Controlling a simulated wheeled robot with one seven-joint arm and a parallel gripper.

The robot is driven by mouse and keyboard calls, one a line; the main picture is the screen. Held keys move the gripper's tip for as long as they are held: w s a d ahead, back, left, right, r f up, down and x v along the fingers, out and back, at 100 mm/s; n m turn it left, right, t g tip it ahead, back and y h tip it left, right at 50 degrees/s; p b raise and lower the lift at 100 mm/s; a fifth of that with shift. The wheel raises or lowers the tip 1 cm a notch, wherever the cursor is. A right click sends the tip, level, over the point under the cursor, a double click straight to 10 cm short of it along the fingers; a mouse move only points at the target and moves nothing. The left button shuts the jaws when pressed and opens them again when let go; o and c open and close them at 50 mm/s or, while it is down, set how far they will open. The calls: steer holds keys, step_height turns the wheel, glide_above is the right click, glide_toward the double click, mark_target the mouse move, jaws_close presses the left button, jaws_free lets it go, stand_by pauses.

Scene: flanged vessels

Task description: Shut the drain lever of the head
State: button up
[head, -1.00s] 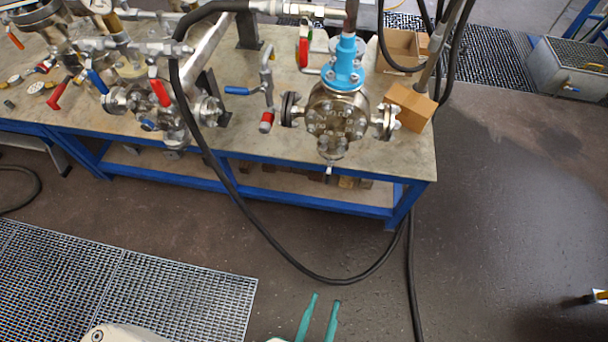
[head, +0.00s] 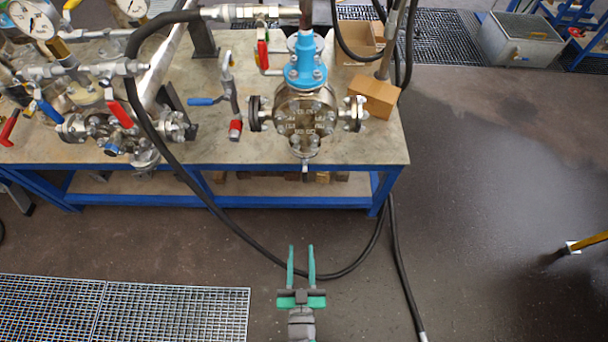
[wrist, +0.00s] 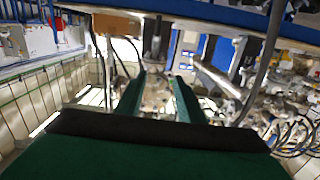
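The flanged head (head: 303,118) is a round bolted steel cover below a light blue neck (head: 305,60), near the bench's front edge. A short pale stem (head: 305,166) hangs under it; I cannot tell if this is the drain lever or how it is set. A red lever (head: 262,55) stands upright behind the head's left side. A blue lever (head: 207,101) lies level on a pipe with a red end, left of the head. My gripper (head: 301,248) has two green fingers, apart and empty, in front of and below the bench. They also show in the wrist view (wrist: 160,76).
A black hose (head: 215,195) loops from the bench to the floor, passing behind my gripper. A cardboard box (head: 374,95) sits right of the head. Gauges and red-handled valves crowd the left. Floor at the right is mostly open; a grating (head: 125,308) lies front left.

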steer(key=w+f+n+y, duration=0.1)
steer(key=w+f, duration=0.4)
steer(key=w, duration=0.5)
steer(key=n+y, duration=0.1)
steer(key=y, duration=0.1)
glide_toward(305, 177)
steer(key=w, duration=0.3)
steer(key=w+a, duration=0.1)
steer(key=w, duration=0.3)
steer(key=w+a, duration=0.1)
steer(key=w, duration=0.3)
steer(key=shift+f, duration=0.25)
steer(key=shift+s, duration=0.1)
jaws_close()
